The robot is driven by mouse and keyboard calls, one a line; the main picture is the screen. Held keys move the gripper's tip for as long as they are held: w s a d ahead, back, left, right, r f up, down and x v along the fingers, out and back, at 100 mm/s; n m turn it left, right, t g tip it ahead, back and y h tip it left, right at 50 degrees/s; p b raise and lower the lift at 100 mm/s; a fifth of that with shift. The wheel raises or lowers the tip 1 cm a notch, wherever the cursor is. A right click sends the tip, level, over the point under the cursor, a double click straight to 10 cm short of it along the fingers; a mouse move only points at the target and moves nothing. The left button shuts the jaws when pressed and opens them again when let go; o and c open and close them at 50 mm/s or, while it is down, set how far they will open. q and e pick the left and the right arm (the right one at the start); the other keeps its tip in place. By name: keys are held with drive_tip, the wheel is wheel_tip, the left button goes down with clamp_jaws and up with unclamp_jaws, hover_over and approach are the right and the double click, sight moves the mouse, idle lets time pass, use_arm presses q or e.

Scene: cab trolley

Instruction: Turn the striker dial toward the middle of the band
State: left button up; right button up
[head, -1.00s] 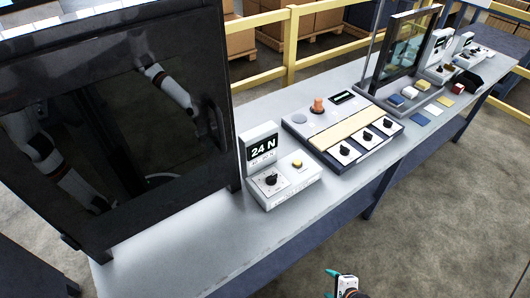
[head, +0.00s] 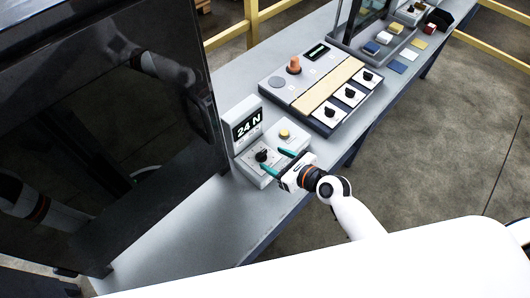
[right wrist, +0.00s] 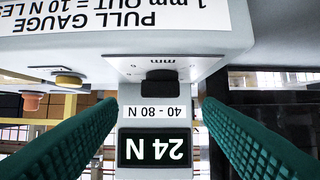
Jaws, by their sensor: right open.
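The striker dial (head: 263,155) is a black knob on a small grey-white gauge unit (head: 241,168). The unit's upright display (head: 248,126) reads 24 N. My right gripper (head: 273,161) is open, its teal fingers reaching toward the dial from the front right. In the right wrist view, which is upside down, the black knob (right wrist: 160,76) lies between and just beyond the spread fingertips (right wrist: 160,103). I cannot tell whether they touch it. The band label (right wrist: 157,112) reads 40 - 80 N, above the 24 N readout (right wrist: 157,149). My left gripper is not in the head view.
A yellow button (head: 284,134) sits beside the dial on the same unit. A dark glossy panel (head: 110,130) stands close on the left. A console with several dials (head: 290,90) is farther back on the bench. Bare bench (head: 190,235) lies in front.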

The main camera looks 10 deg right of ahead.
sight(263, 151)
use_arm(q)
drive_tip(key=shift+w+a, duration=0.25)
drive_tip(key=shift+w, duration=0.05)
use_arm(e)
drive_tip(key=x, duration=0.5)
